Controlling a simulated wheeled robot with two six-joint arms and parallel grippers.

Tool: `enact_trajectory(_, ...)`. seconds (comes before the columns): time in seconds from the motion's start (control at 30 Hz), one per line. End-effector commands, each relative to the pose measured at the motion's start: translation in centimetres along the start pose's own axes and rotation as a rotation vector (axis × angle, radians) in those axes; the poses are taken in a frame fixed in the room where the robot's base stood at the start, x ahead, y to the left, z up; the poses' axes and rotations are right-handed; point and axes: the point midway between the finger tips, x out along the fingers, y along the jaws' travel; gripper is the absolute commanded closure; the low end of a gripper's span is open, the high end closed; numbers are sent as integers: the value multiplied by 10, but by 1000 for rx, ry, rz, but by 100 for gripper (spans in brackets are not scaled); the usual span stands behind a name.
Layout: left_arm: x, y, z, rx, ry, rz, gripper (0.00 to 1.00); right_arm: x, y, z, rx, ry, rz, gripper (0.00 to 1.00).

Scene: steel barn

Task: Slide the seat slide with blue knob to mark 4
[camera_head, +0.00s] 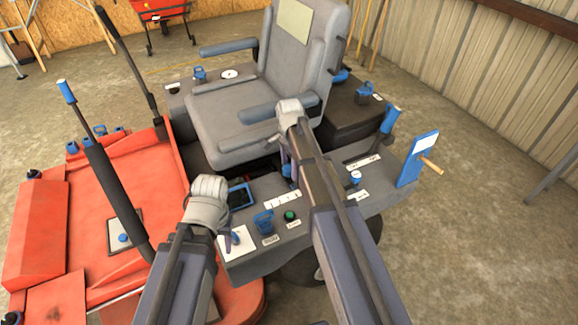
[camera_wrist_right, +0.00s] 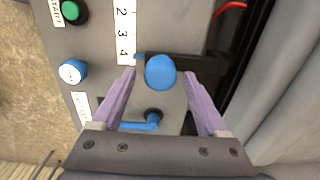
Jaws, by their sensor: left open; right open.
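The seat slide's blue knob (camera_wrist_right: 160,72) sits between the two purple fingers of my right gripper (camera_wrist_right: 158,76) in the right wrist view. The gripper is open around it, with small gaps on both sides. A small blue pointer on the slide lies beside the 4 on the white number strip (camera_wrist_right: 122,33); 2 and 3 also show. In the head view the strip (camera_head: 283,200) lies on the grey console, and my right gripper (camera_head: 285,155) is by the seat's edge, partly hidden by its arm. My left gripper (camera_head: 225,238) is open above the console's near left end, its fingers mostly hidden.
The grey seat (camera_head: 235,110) stands just behind the slide. The console carries a green button (camera_head: 290,215), a blue handle (camera_head: 264,221) and a white-topped knob (camera_wrist_right: 72,71). A blue lever (camera_wrist_right: 140,126) is close below the right fingers. Red bodywork (camera_head: 90,220) lies at left.

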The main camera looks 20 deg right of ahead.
Motion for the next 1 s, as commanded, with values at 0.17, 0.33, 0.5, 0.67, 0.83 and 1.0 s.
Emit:
enact_trajectory(0.17, 0, 0, 0, 0, 0, 0, 50, 0, 0, 1, 0, -1, 0, 24)
enact_trajectory(0.33, -5, 0, 0, 0, 0, 0, 50, -5, 0, 1, 0, -2, 0, 24)
enact_trajectory(0.5, -19, -2, 1, 0, 0, 0, 50, -19, 0, 1, 0, -2, 0, 24)
enact_trajectory(0.67, -39, -4, 2, 0, 0, 0, 50, -39, 0, 1, 0, -2, 0, 24)
enact_trajectory(0.83, -62, -6, 4, 0, 0, 0, 50, -62, 0, 0, 0, -1, 0, 24)
enact_trajectory(1.0, -76, -7, 4, -1, 0, 0, 50, -77, 0, 0, 0, -1, 0, 24)
